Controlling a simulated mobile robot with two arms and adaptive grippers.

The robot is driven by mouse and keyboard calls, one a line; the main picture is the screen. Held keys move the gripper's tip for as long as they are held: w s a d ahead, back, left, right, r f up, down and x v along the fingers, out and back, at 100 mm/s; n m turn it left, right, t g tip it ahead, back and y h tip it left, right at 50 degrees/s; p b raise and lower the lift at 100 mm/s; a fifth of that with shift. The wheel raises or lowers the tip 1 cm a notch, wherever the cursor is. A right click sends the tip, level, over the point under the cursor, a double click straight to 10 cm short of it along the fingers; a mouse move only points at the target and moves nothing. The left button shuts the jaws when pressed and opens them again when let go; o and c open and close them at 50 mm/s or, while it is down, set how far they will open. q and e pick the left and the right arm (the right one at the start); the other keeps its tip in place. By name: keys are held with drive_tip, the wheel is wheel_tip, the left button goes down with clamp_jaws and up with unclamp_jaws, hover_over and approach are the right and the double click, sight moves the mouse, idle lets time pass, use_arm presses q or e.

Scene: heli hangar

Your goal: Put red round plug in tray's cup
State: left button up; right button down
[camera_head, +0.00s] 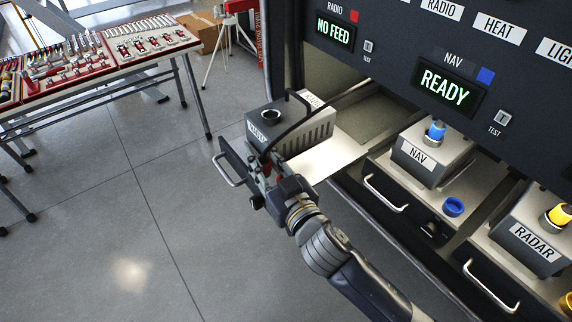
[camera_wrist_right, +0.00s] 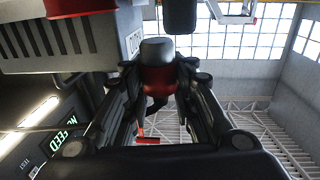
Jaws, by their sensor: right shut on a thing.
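My right gripper (camera_head: 264,172) is shut on the red round plug, which shows between the fingers in the right wrist view (camera_wrist_right: 158,80) with a grey end. In the head view the gripper is at the front of the RADIO box (camera_head: 311,133), above the pulled-out tray (camera_head: 232,160), and the fingers mostly cover the plug. The box's round socket (camera_head: 271,116) looks empty. The tray's cup is not clearly visible in the head view. A red rounded part (camera_wrist_right: 78,7) shows at the top of the wrist view; I cannot tell whether it is the cup. My left gripper is not in view.
The NAV box (camera_head: 432,152) with a blue plug and a blue cup (camera_head: 453,207) stands on a tray to the right. The RADAR box (camera_head: 527,232) is beyond it. A black cable crosses the RADIO box. A tool table (camera_head: 110,65) stands back left; the floor between is clear.

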drive_tip(key=d, duration=0.4)
drive_tip(key=shift+w+d+f+p, duration=0.2)
drive_tip(key=shift+p, duration=0.2)
drive_tip(key=f, duration=0.3)
drive_tip(key=shift+d, duration=0.25)
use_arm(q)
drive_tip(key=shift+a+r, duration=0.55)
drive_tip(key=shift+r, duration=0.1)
use_arm(e)
drive_tip(key=shift+f, duration=0.3)
drive_tip(key=shift+f, duration=0.15)
drive_tip(key=c, duration=1.3)
unclamp_jaws()
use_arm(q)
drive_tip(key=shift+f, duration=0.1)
